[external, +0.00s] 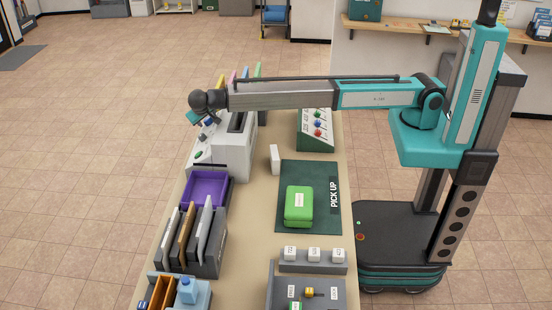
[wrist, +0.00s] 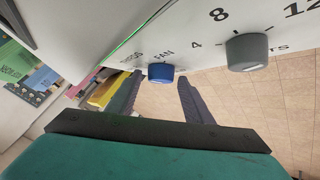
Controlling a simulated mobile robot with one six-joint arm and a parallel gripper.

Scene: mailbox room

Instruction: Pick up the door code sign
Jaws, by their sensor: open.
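I cannot clearly identify the door code sign in either view. A small white upright block (external: 274,159) stands on the counter beside the green mat, but I cannot read any writing on it. A bright green case (external: 299,206) with a small white label lies on the mat marked PICK UP. My gripper (external: 197,118) is at the far left end of my outstretched arm, over the white machine (external: 222,155). In the wrist view my gripper (wrist: 158,80) is open and empty, its two dark fingers apart below a blue FAN knob (wrist: 161,72).
A grey numbered knob (wrist: 247,51) sits close to the fingers. A purple tray (external: 205,188), a rack of upright panels (external: 213,260) and a green button panel (external: 316,130) crowd the counter. Bare counter (external: 252,215) lies between the tray and the mat (external: 315,168).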

